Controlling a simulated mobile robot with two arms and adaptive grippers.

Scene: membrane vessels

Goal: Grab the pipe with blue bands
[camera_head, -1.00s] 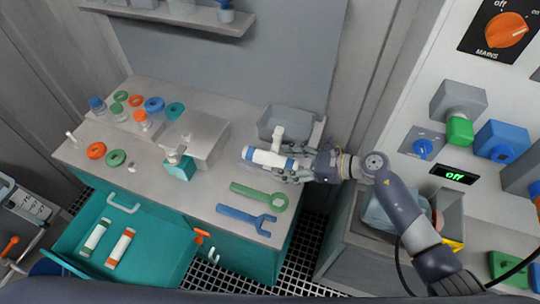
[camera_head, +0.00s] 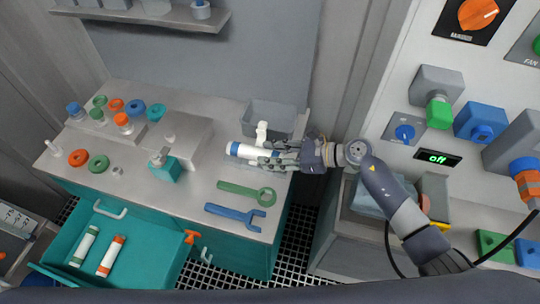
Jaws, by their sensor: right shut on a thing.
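The white pipe with blue bands (camera_head: 247,151) lies over the workbench (camera_head: 215,193) near its right side. One blue band shows at its left end. My right gripper (camera_head: 275,158) reaches in from the right and is shut on the pipe; its fingers hide the pipe's right part. I cannot tell whether the pipe touches the bench. A white pipe with green bands (camera_head: 85,246) and one with orange bands (camera_head: 111,256) lie in the open teal drawer (camera_head: 150,252). My left gripper is not in view.
A grey bin (camera_head: 268,117) stands just behind the pipe. A green wrench (camera_head: 245,191) and a blue wrench (camera_head: 236,214) lie in front. A control panel (camera_head: 455,100) stands at right.

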